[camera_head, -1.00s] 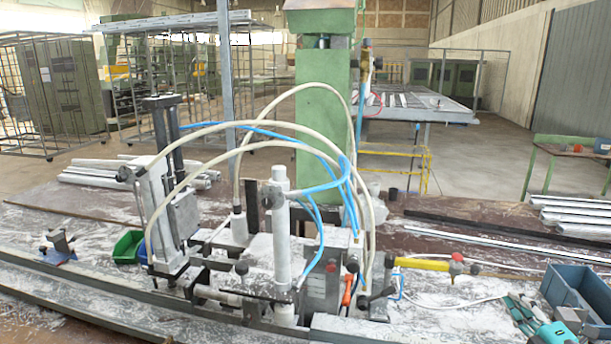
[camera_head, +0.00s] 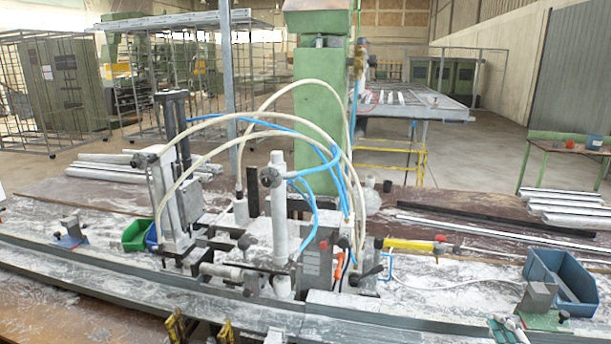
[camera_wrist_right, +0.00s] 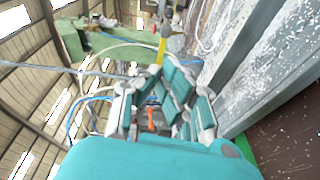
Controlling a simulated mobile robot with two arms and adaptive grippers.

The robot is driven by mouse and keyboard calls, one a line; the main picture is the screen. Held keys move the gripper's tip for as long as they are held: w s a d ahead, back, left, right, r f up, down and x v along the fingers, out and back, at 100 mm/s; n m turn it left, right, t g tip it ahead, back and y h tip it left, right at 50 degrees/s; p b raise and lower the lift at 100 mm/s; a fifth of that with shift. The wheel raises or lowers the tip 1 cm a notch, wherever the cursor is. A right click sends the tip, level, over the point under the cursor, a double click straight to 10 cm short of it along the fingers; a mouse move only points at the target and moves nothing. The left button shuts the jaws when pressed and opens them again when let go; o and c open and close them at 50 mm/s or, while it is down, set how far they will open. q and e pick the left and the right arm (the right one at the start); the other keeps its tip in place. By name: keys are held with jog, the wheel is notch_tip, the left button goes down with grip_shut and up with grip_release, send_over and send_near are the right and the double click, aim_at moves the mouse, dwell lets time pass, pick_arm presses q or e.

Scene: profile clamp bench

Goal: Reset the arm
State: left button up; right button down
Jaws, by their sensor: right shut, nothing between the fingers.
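The profile clamp fixture stands mid-bench in the head view, with a white upright post (camera_head: 278,220), a grey box (camera_head: 319,262) and pale and blue hoses. A yellow bar (camera_head: 408,243) with a red knob (camera_head: 440,238) reaches out from its right side. An orange handle (camera_head: 340,264) stands beside the grey box. My right gripper (camera_head: 508,328) is at the bottom right, partly cut off by the picture edge, apart from the fixture. In the wrist view its teal-padded fingers (camera_wrist_right: 168,98) are shut and empty. The yellow bar (camera_wrist_right: 161,50) shows beyond them.
A blue bin (camera_head: 562,276) and a grey block on a green base (camera_head: 538,296) stand right, close to my right gripper. A green bin (camera_head: 136,234) is at left. A long metal rail (camera_head: 400,308) runs along the bench front. Profiles (camera_head: 565,205) lie at the back right.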

jog(key=s+a+f+m+g+h, duration=0.2)
jog(key=s+a+f+m+g, duration=0.5)
jog(key=s+a+f+m, duration=0.5)
jog(key=s+a+f+m+g+y, duration=0.15)
jog(key=s+a+g, duration=0.3)
jog(key=s, duration=0.65)
jog(key=s+a+m+g, duration=0.25)
jog(key=s+a, duration=0.35)
jog(key=s, duration=0.4)
notch_tip(320, 180, down, 30)
jog(key=n+g+b, duration=0.1)
jog(key=b, duration=0.4)
pick_arm(q)
notch_tip(320, 180, down, 10)
jog(key=s+b, duration=0.1)
jog(key=b, duration=0.4)
pick_arm(e)
jog(key=s+d+f, duration=0.1)
jog(key=s+f, duration=0.8)
jog(key=f, duration=0.2)
jog(key=s+d+f+g, duration=0.1)
jog(key=s+d+f, duration=0.1)
jog(key=s+f, duration=0.7)
notch_tip(320, 180, down, 3)
jog(key=shift+d+r+n+g, duration=0.1)
jog(key=shift+d+n+g, duration=0.05)
jog(key=shift+n+g, duration=0.15)
